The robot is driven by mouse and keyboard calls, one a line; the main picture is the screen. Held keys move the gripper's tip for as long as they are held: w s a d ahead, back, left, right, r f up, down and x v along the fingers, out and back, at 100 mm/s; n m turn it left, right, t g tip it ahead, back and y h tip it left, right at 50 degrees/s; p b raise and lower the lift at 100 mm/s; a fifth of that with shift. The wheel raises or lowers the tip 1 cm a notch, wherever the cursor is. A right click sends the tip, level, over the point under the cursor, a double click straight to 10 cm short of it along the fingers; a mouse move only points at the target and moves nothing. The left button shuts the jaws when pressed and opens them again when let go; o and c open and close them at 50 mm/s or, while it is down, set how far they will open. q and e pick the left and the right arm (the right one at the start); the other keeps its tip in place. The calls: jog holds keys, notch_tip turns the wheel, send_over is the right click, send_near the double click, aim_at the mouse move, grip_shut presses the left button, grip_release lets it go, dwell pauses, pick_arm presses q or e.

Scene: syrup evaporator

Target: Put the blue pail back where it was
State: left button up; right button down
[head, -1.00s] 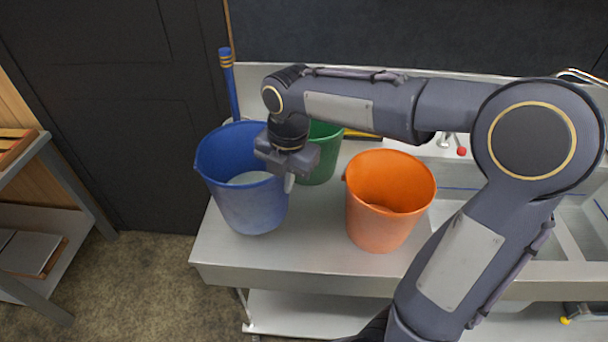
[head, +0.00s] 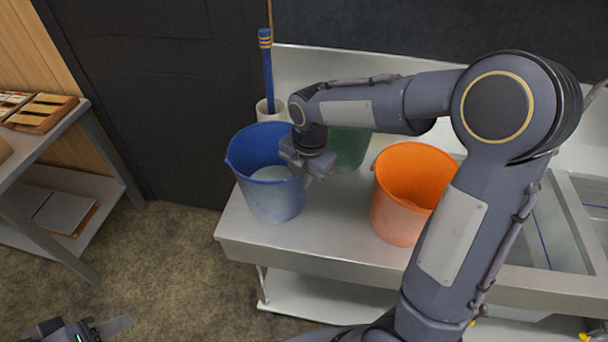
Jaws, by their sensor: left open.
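The blue pail (head: 270,200) stands upright at the left end of the steel counter (head: 330,225), with pale contents inside. I cannot tell whether its base touches the counter. My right gripper (head: 308,172) is at the pail's right rim and appears shut on it; its fingertips are partly hidden. My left gripper (head: 108,329) is low at the bottom left edge, open and empty, partly cut off, well away from the pail.
An orange pail (head: 395,215) stands to the right on the counter. A green pail (head: 349,150) stands behind, partly hidden by my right arm. A white holder (head: 268,109) with a blue-handled tool is at the back. A shelf (head: 85,200) stands left across open floor.

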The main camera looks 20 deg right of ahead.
jog(key=shift+w, duration=0.1)
jog(key=c, duration=2.1)
grip_release()
jog(key=shift+f, duration=0.2)
jog(key=o, duration=0.5)
jog(key=shift+c, duration=0.2)
jog(key=shift+r, duration=0.1)
notch_tip(320, 180, up, 11)
jog(key=s, duration=0.1)
jog(key=s+f+m+t+y, duration=0.1)
jog(key=s+f+m+t, duration=0.1)
jog(key=s+m, duration=0.8)
jog(key=s+f+m+t+y, duration=0.2)
jog(key=s+m, duration=0.8)
jog(key=m, duration=0.6)
jog(key=shift+d+f+t, duration=0.3)
jog(key=shift+d+f, duration=0.1)
jog(key=shift+f, duration=0.2)
